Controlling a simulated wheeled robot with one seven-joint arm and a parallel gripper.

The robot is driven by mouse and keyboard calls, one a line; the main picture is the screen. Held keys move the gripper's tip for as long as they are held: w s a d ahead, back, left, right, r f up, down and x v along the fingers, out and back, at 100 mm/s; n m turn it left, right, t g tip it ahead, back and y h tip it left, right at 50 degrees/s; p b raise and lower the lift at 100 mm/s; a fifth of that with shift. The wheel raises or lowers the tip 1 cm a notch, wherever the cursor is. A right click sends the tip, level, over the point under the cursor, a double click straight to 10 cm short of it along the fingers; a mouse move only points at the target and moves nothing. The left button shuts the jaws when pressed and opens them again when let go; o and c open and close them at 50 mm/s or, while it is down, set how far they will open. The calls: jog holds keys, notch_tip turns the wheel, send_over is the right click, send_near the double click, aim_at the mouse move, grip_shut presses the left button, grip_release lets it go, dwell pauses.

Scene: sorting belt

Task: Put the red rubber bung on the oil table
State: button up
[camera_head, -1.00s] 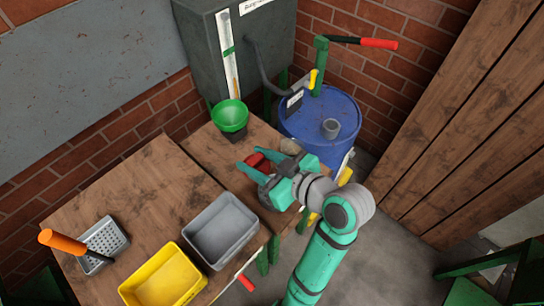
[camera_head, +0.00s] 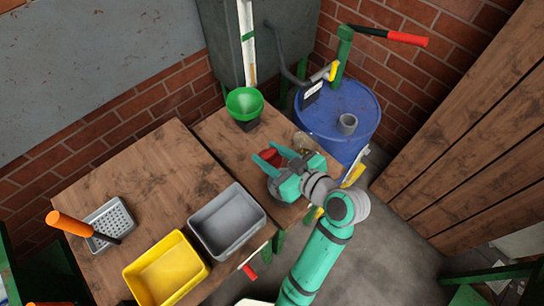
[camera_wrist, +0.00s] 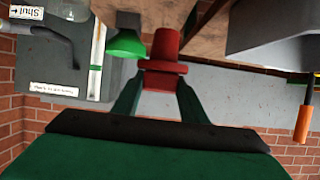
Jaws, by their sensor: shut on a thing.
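The red rubber bung (camera_head: 268,157) is between the fingers of my gripper (camera_head: 273,157), which is shut on it. The bung shows more clearly between the fingers in the wrist view (camera_wrist: 164,62), with its narrower end toward the wooden top. The gripper is over the small wooden table (camera_head: 225,140) beside the blue drum, which I take for the oil table. I cannot tell whether the bung touches the table. The fingers hide part of the bung in the head view.
A green funnel (camera_head: 244,103) stands at the back of the small table. A small pale object (camera_head: 302,141) is near the gripper. The blue drum (camera_head: 340,110) with a pump is behind right. A grey tray (camera_head: 227,220), a yellow tray (camera_head: 166,268) and a grater-like box (camera_head: 110,220) are on the left table.

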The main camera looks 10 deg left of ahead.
jog(key=shift+w+a+f, duration=1.6)
jog(key=shift+f, duration=0.5)
jog(key=shift+w+a+f, duration=1.55)
jog(key=shift+w+f, duration=0.05)
jog(key=shift+f, duration=0.55)
jog(key=shift+w+a+f, duration=1.6)
jog(key=shift+f, duration=0.5)
jog(key=shift+f, duration=0.1)
jog(key=o, duration=1.4)
jog(key=shift+c, duration=0.2)
jog(key=v, duration=1.2)
